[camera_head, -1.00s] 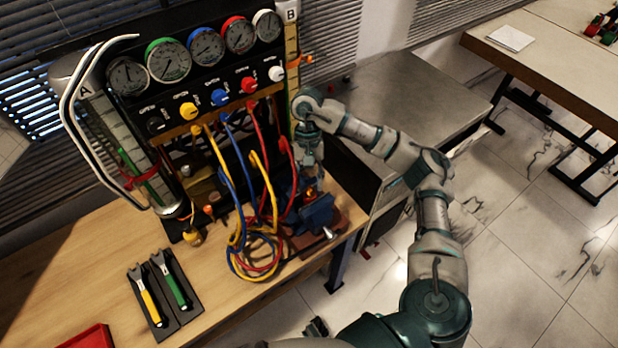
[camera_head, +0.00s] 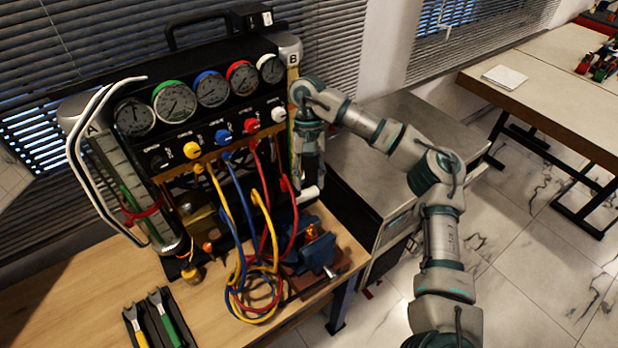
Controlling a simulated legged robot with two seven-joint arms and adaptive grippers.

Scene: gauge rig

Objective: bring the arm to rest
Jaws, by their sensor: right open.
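The gauge rig (camera_head: 215,122) stands on the wooden bench with a row of round gauges and coloured knobs below them. My right arm comes in from the right. Its gripper (camera_head: 309,180) hangs downward by the rig's right end, in front of column B (camera_head: 293,80) and above the blue vise (camera_head: 312,252). The gripper is open, with a visible gap between it and the vise. A small white piece (camera_head: 312,193) shows at its fingertips; I cannot tell what it is. My left gripper is out of view.
Yellow, blue and red hoses (camera_head: 250,290) coil on the bench left of the vise. Two tools with green (camera_head: 168,322) and yellow handles lie at the front left. A grey metal cabinet (camera_head: 385,110) stands right of the bench. Open tiled floor lies farther right.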

